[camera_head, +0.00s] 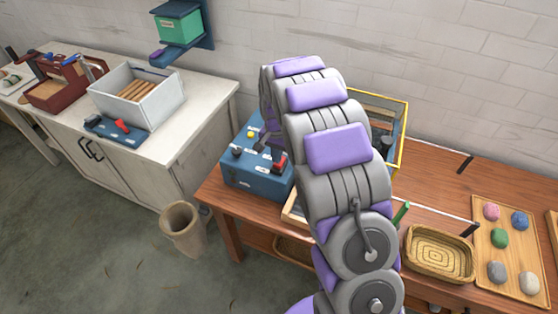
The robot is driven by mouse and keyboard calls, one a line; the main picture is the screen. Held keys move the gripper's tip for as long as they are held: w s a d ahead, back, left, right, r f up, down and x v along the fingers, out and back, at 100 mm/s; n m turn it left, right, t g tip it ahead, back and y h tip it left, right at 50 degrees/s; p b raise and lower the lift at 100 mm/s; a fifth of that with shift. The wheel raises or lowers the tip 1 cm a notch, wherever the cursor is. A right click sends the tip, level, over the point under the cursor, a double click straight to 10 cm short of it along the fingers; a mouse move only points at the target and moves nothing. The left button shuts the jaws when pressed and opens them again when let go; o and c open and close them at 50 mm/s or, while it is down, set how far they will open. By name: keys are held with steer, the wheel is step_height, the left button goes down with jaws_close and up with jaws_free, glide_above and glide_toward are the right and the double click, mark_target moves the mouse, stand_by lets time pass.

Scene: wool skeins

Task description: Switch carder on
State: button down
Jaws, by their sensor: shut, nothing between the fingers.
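A blue control box (250,182) stands at the left end of the wooden table. It carries a red switch (281,162), a yellow button (250,134), a black knob (237,152) and small white labels too small to read. Behind my arm is a yellow-framed machine (404,140), mostly hidden. Which part is the carder's switch is not clear from the labels.
A woven basket (440,255) and a wooden tray (497,285) with several coloured wool balls lie at the right. A white cabinet (200,120) at the left bears a white bin (155,107) and a blue panel with a red lever (122,126). A bin (183,229) stands on the floor.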

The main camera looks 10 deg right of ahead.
steer(key=shift+a+f, duration=0.15)
steer(key=shift+d+f, duration=0.3)
steer(key=shift+d, duration=0.2)
